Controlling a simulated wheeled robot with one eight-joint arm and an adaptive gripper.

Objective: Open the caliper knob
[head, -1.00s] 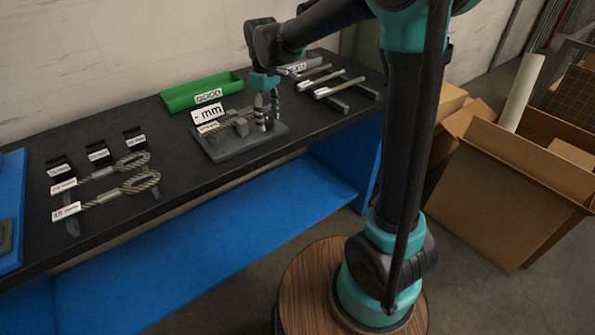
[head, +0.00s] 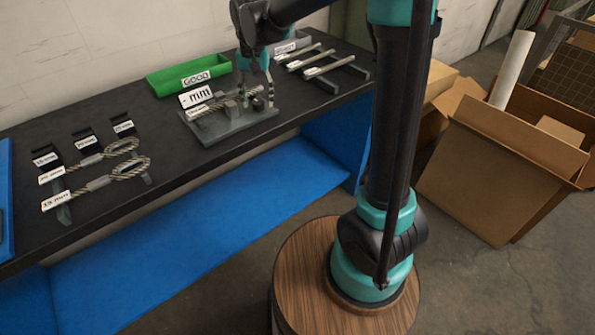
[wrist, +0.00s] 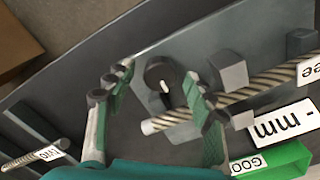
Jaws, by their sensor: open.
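The caliper knob (wrist: 163,78) is dark and round with a white mark, and shows in the wrist view on the grey caliper plate (wrist: 207,43). My gripper (wrist: 160,76) is open, with one finger on each side of the knob. I cannot tell whether either finger touches it. A steel rope (wrist: 255,88) lies across the fixture and ends near the knob. A "- mm" display (head: 196,96) stands at the back of the fixture.
A green GOOD bin (head: 190,74) stands behind the fixture. Ropes on holders with size labels (head: 100,175) lie to the left on the black bench (head: 170,150). More rods on a rack (head: 330,68) lie to the right. Cardboard boxes (head: 500,160) stand on the floor.

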